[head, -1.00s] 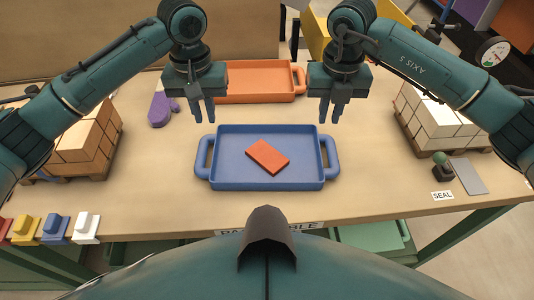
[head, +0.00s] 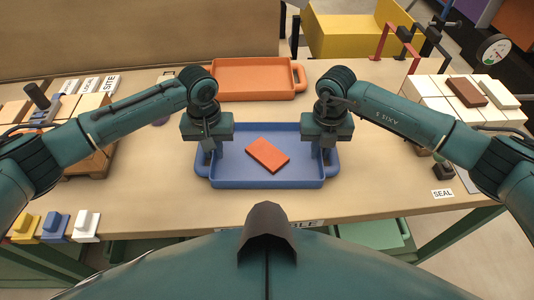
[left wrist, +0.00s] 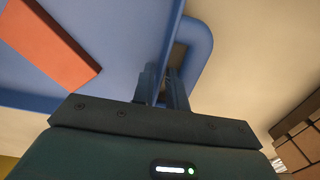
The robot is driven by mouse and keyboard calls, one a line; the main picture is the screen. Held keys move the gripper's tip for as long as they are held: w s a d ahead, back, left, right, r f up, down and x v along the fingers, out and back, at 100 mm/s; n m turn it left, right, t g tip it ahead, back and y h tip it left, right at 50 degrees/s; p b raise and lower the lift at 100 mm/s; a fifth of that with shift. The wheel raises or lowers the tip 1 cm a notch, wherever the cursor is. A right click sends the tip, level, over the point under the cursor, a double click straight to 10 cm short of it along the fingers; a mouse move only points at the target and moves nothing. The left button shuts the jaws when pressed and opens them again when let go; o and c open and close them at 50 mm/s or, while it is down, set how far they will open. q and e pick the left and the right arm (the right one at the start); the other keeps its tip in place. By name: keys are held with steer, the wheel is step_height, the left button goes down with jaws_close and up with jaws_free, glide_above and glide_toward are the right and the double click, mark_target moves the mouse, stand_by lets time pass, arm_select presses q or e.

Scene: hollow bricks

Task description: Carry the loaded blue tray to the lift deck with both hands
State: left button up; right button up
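The blue tray (head: 235,183) lies flat on the table in the head view, with a loop handle at each end. One orange-red brick (head: 267,155) lies in it, tilted to the tray's sides; it also shows in the left wrist view (left wrist: 50,40). My left gripper (head: 207,155) is down at the tray's left handle, and my right gripper (head: 322,153) is down at the right handle. Their fingertips are mostly hidden in the head view. In the left wrist view, the left fingers (left wrist: 165,88) are at the handle (left wrist: 204,50); their grip on it is unclear.
An orange tray (head: 300,75) lies behind the blue one. Brick stacks stand at the left (head: 95,160) and right (head: 425,100), partly behind my arms. Coloured blocks (head: 55,225) line the front left edge. A SEAL label (head: 442,193) lies front right. Table in front of the tray is clear.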

arm_select(q)
jaws_close()
arm_select(e)
jaws_close()
arm_select(q)
steer(key=shift+r, duration=0.15)
arm_select(e)
steer(key=shift+r, duration=0.15)
